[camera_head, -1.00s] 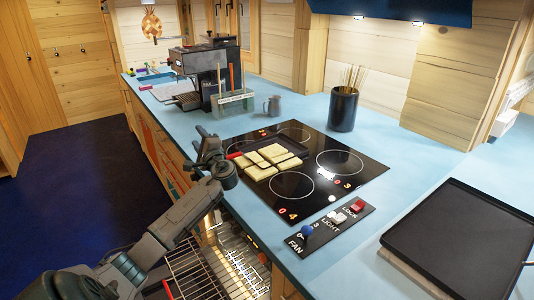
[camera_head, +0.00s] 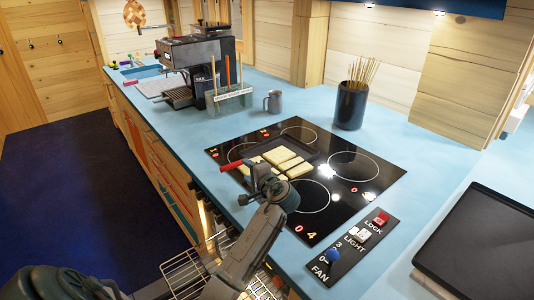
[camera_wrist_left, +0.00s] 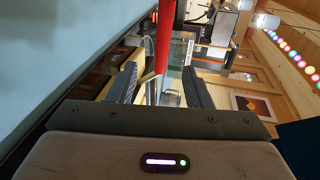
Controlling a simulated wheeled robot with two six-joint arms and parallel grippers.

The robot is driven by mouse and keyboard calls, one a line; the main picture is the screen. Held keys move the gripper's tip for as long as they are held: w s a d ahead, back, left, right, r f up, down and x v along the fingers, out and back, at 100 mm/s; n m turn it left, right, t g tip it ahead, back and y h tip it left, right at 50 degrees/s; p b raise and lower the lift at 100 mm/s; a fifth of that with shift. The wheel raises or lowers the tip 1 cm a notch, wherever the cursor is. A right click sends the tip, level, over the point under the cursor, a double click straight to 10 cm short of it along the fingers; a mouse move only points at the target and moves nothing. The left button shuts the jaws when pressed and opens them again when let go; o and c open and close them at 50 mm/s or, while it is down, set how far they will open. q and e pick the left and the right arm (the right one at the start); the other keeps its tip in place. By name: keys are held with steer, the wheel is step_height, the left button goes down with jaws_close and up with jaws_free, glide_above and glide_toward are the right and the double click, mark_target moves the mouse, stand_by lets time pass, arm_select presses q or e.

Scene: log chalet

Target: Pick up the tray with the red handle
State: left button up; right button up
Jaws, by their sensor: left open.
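The dark tray (camera_head: 308,150) lies on the black cooktop with several pale yellow slices (camera_head: 281,156) in it. Its red handle (camera_head: 232,165) points left toward the counter's front edge. My left gripper (camera_head: 262,178) is open at the tray's near side, just right of the handle in the picture, and hides part of the tray and slices. In the left wrist view the red handle (camera_wrist_left: 165,38) shows upright beyond and between the two open fingers (camera_wrist_left: 160,85). I cannot tell whether they touch it. My right gripper is out of view.
A switch panel (camera_head: 350,246) and a black griddle plate (camera_head: 485,245) lie on the blue counter to the right. Behind are a dark pot of sticks (camera_head: 350,105), a metal jug (camera_head: 273,102) and a coffee machine (camera_head: 198,68). A wire rack (camera_head: 190,272) sticks out below.

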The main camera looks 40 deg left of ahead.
mark_target(238, 165)
arm_select(q)
steer(key=x, duration=0.2)
steer(key=p+x, duration=0.1)
steer(key=shift+w+a+r, duration=0.15)
steer(key=shift+a, duration=0.3)
steer(key=shift+w+a, duration=0.1)
steer(key=shift+a, duration=0.2)
steer(key=p+x, duration=0.1)
steer(key=x, duration=0.1)
steer(key=p+x, duration=0.1)
steer(key=x, duration=0.1)
steer(key=shift+a, duration=0.35)
steer(key=shift+a+f, duration=0.2)
steer(key=shift+f, duration=0.05)
steer(key=shift+c, duration=0.5)
jaws_close()
steer(key=shift+r, duration=0.1)
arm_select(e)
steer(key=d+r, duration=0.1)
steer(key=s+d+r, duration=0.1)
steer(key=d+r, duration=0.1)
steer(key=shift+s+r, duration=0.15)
